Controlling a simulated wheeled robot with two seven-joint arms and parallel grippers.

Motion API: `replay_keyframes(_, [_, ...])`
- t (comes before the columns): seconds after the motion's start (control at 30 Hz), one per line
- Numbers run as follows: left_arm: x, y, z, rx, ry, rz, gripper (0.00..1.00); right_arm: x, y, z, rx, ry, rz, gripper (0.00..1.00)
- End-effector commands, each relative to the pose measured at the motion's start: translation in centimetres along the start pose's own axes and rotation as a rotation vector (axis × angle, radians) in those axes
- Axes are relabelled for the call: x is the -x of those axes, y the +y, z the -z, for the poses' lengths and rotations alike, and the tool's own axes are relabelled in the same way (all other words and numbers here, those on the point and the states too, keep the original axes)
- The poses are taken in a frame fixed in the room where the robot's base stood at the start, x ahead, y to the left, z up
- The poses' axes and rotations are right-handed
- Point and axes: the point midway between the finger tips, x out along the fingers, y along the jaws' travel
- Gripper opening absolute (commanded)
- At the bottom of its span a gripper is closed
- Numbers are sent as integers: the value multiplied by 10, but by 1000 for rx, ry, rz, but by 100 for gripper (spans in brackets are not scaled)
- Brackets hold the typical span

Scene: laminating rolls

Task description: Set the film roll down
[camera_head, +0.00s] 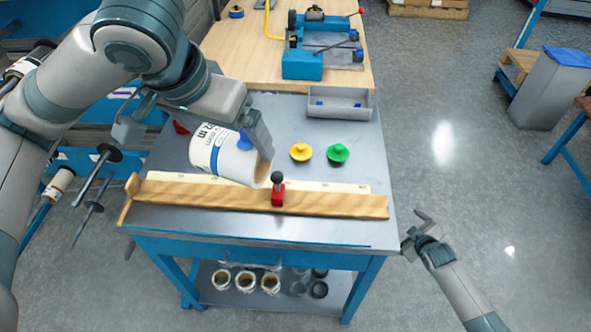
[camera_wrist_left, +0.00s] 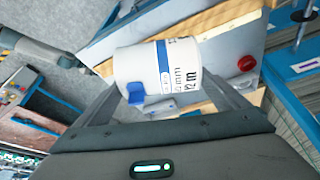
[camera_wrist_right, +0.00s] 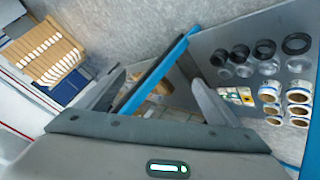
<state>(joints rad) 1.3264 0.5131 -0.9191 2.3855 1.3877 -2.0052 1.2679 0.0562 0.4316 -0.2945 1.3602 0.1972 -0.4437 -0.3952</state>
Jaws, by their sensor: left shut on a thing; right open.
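The film roll (camera_head: 208,150) is white with black print and a blue band and tab. My left gripper (camera_head: 258,140) is shut on it near the wooden ruled rail (camera_head: 330,203) at the front of the grey table. In the left wrist view the roll (camera_wrist_left: 160,70) lies between the two fingers (camera_wrist_left: 170,105). From these views I cannot tell whether it touches the table. A red stop with a black knob (camera_head: 278,192) stands on the rail, just right of the roll's open end. My right gripper (camera_head: 418,232) is open and empty, off the table's right front corner.
A yellow plug (camera_head: 301,152) and a green plug (camera_head: 338,153) stand right of the roll. A grey tray (camera_head: 338,103) and a blue machine (camera_head: 302,64) lie behind. The lower shelf (camera_head: 335,285) holds several rolls and dark rings. The table's right side is clear.

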Motion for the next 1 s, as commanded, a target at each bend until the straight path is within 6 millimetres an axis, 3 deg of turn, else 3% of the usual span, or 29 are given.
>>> replay_keyframes(0.03, [0, 0, 0, 0, 1, 0, 62, 2, 23, 19, 28, 22, -16, 86])
replay_keyframes(0.3, [0, 0, 0, 0, 1, 0, 62, 28, 116, 110, 187, 112, -77, 86])
replay_keyframes(0.5, [0, 0, 0, 0, 1, 0, 62, 65, 177, 178, 323, 176, -122, 86])
replay_keyframes(0.57, [0, 0, 0, 0, 1, 0, 62, 79, 186, 202, 357, 207, -126, 86])
replay_keyframes(0.63, [0, 0, 0, 0, 1, 0, 62, 95, 179, 232, 374, 262, -111, 86])
replay_keyframes(0.87, [0, 0, 0, 0, 1, 0, 62, 146, 110, 308, 313, 466, 5, 86])
replay_keyframes(1.0, [0, 0, 0, 0, 1, 0, 62, 186, 68, 348, 275, 584, 87, 86])
